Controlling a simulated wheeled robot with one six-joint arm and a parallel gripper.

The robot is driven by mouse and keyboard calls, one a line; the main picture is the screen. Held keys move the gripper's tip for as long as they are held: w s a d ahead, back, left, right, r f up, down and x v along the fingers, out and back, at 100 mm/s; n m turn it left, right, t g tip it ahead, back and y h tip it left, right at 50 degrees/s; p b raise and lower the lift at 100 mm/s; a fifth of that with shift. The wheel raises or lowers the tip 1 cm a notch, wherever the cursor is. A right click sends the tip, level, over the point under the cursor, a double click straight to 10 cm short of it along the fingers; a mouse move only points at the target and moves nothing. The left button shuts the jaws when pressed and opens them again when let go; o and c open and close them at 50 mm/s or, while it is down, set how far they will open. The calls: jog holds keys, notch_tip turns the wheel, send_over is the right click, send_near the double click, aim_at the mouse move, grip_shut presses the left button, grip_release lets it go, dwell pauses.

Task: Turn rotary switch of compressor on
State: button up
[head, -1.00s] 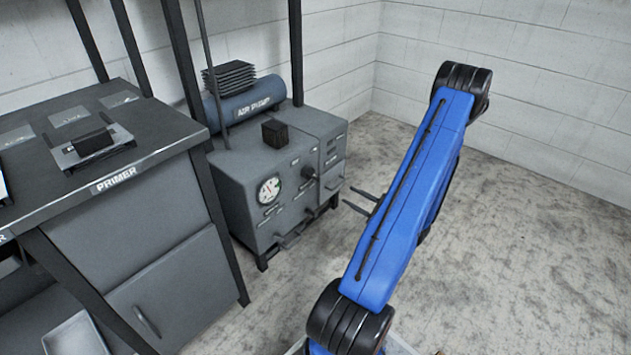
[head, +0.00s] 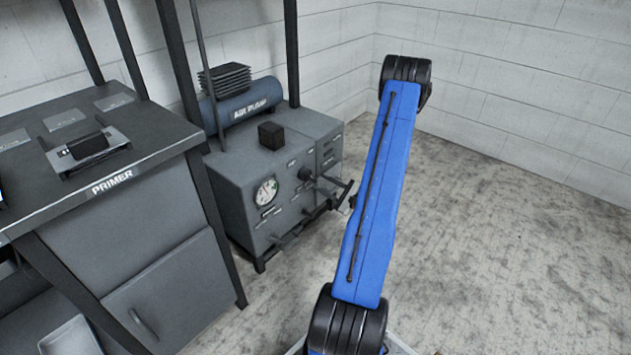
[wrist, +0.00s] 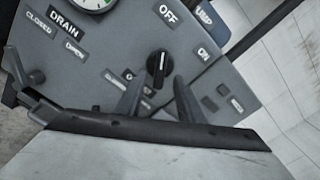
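The compressor (head: 232,205) is a grey cabinet with a round gauge (head: 265,191), beside the dark workbench. Its rotary switch (wrist: 159,63) is a black knob with a white line in the wrist view. The line points up, roughly toward the OFF label (wrist: 168,15). The ON label (wrist: 204,53) is to the right. The knob also shows on the front panel in the head view (head: 305,173). My gripper (wrist: 159,82) is open, its two dark fingers apart just below the knob, one to each side. I cannot tell whether either finger touches it.
A blue air pump tank (head: 243,105) lies on the compressor's back. The drain label (wrist: 64,21) and a dark lever (wrist: 38,100) are left of the switch. The workbench (head: 165,127) stands left of the compressor. The floor (head: 500,230) to the right is clear.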

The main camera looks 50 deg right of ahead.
aim_at(314, 179)
jog(key=shift+w+a, duration=0.15)
jog(key=shift+w, duration=2.1)
jog(key=shift+c, duration=0.6)
grip_shut()
